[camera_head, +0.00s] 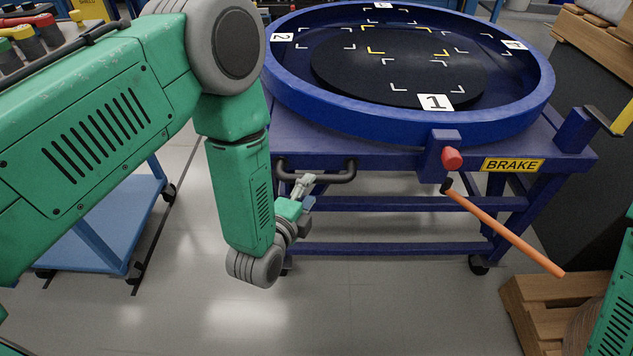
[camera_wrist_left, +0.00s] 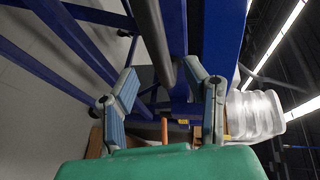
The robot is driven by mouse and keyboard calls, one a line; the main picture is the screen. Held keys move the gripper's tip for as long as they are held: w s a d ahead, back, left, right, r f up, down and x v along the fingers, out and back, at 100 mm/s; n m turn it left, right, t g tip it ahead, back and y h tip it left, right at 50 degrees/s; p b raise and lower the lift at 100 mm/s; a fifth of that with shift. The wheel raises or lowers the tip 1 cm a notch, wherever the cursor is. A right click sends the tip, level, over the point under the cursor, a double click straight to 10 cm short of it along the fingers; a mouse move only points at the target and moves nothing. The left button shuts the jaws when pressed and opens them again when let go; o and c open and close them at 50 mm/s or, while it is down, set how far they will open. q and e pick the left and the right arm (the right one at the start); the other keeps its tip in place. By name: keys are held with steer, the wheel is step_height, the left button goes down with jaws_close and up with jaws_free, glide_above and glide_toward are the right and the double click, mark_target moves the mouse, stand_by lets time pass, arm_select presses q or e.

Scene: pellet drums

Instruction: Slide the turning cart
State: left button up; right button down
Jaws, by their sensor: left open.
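The turning cart is a blue steel frame (camera_head: 400,160) with a round blue-rimmed turntable (camera_head: 330,115) on top. A dark bar handle (camera_head: 345,178) sits on the cart's near left side. My left gripper (camera_head: 303,187) is at this handle, below the turntable rim. In the left wrist view its two fingers (camera_wrist_left: 163,72) are spread, with the dark handle (camera_wrist_left: 152,35) showing between them; I cannot tell whether they touch it. My right gripper is out of view.
A red knob (camera_head: 452,159), a yellow BRAKE label (camera_head: 512,165) and an orange lever (camera_head: 505,232) are at the cart's front right. A lower blue cart (camera_head: 105,235) stands left. Wooden pallets (camera_head: 545,310) lie right. The near floor is clear.

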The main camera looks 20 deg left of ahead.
mark_target(317, 182)
arm_select(q)
steer(key=x, duration=0.4)
steer(key=shift+w+d+b, duration=0.15)
steer(key=shift+w+b, duration=0.05)
steer(key=shift+b, duration=0.15)
steer(key=shift+w+a+f, duration=0.2)
steer(key=shift+w+a, duration=0.35)
steer(key=shift+a, duration=0.05)
steer(key=shift+d, duration=0.55)
jaws_close()
